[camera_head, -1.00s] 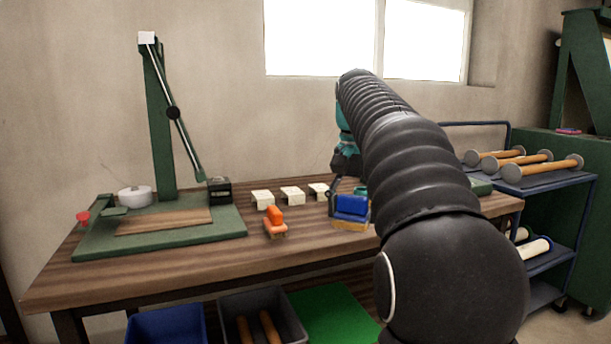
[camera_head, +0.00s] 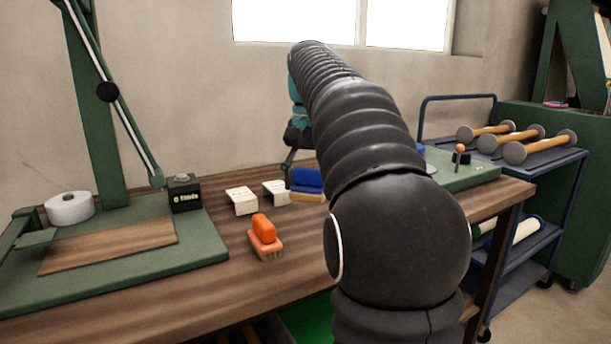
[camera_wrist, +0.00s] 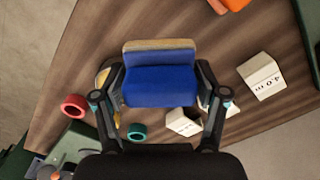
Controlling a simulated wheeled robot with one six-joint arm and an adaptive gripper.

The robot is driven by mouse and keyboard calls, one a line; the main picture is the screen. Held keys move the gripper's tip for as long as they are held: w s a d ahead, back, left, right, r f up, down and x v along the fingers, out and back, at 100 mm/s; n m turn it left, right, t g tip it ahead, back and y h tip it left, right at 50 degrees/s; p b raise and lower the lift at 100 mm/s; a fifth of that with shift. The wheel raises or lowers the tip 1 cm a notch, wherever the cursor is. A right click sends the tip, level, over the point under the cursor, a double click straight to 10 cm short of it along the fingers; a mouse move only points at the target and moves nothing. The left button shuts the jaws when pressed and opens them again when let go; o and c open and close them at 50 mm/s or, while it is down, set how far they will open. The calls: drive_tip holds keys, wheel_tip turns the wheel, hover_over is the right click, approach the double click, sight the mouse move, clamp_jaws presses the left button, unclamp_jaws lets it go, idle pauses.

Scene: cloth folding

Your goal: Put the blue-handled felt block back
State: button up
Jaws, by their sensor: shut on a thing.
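The felt block has a blue handle and a tan felt layer (camera_head: 307,182). It is held above the table, right of the white blocks in the head view. It fills the middle of the wrist view (camera_wrist: 160,82), tan side away from my palm. My gripper (camera_wrist: 160,88) is shut on it, one finger at each side. In the head view my arm hides most of the gripper.
An orange-handled brush (camera_head: 263,238) and white blocks (camera_head: 242,201) stand on the wooden table (camera_head: 200,285). A red ring (camera_wrist: 74,106) and a teal ring (camera_wrist: 136,132) show below. A green press base is left, a green board (camera_head: 468,176) right; mallets lie on the blue cart.

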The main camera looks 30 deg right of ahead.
drive_tip(key=b, duration=0.4)
hover_over(310, 235)
wheel_tip(310, 235, down, 5)
drive_tip(key=shift+r, duration=0.1)
drive_tip(key=shift+f+b, duration=0.5)
drive_tip(key=shift+f, duration=1.05)
drive_tip(key=shift+f, duration=0.4)
drive_tip(key=o, duration=1.2)
drive_tip(key=shift+c, duration=0.2)
drive_tip(key=shift+r, duration=3.7)
